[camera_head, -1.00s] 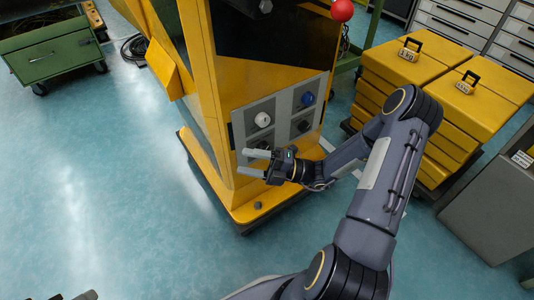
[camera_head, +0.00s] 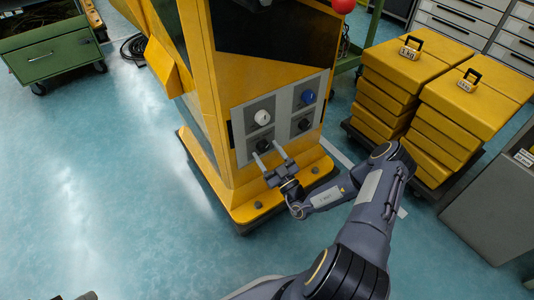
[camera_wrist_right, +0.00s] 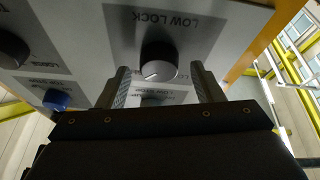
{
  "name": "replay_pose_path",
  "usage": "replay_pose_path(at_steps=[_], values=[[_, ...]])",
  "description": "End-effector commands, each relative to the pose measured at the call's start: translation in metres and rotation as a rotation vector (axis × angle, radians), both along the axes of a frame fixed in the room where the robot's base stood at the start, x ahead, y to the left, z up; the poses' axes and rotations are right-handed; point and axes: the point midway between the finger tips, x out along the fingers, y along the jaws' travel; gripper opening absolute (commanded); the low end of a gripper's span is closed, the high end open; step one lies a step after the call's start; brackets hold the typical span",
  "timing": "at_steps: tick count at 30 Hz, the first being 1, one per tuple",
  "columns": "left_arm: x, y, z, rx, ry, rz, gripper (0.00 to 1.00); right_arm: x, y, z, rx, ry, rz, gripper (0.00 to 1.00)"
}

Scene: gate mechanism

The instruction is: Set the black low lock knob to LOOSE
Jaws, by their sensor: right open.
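The black low lock knob (camera_head: 263,145) is the lower left knob on the grey panel (camera_head: 283,118) of the yellow machine. In the right wrist view the knob (camera_wrist_right: 158,62) sits under an upside-down LOW LOCK label, with a pale mark on its face. The LOOSE marking cannot be read. My right gripper (camera_head: 268,150) is open at the panel's lower left. In its wrist view the fingers (camera_wrist_right: 161,72) lie either side of the knob, with gaps showing. Grey tips at the head view's bottom left edge may be my left gripper (camera_head: 70,297).
A white knob (camera_head: 262,117), a blue knob (camera_head: 308,97) and another black knob (camera_head: 304,124) share the panel. The machine's yellow base (camera_head: 250,208) juts out below. Yellow weight stacks (camera_head: 385,85) stand at right.

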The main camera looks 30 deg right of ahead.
Motion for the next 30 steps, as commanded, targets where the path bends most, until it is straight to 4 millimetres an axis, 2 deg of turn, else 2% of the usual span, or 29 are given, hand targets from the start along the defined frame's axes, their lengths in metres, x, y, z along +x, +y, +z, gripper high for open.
replay_pose_path(at_steps=[4,11,21,30], values=[[0.0,0.0,-0.0019,0.0,0.0,0.0,0.36,0.0071,0.0009,0.0033,0.0,-0.001,0.001,0.6],[0.0,0.0,-0.0016,0.0,0.0,0.0,0.36,0.0074,0.0009,0.0036,0.0,0.0,0.001,0.6],[0.0,0.0,-0.0016,0.0,0.0,0.0,0.36,0.0072,0.001,0.0034,0.0,0.0,0.001,0.16],[0.0,0.0,0.0002,0.0,0.0,0.0,0.36,0.007,0.0008,0.0036,-0.04,-0.002,0.001,0.16]])
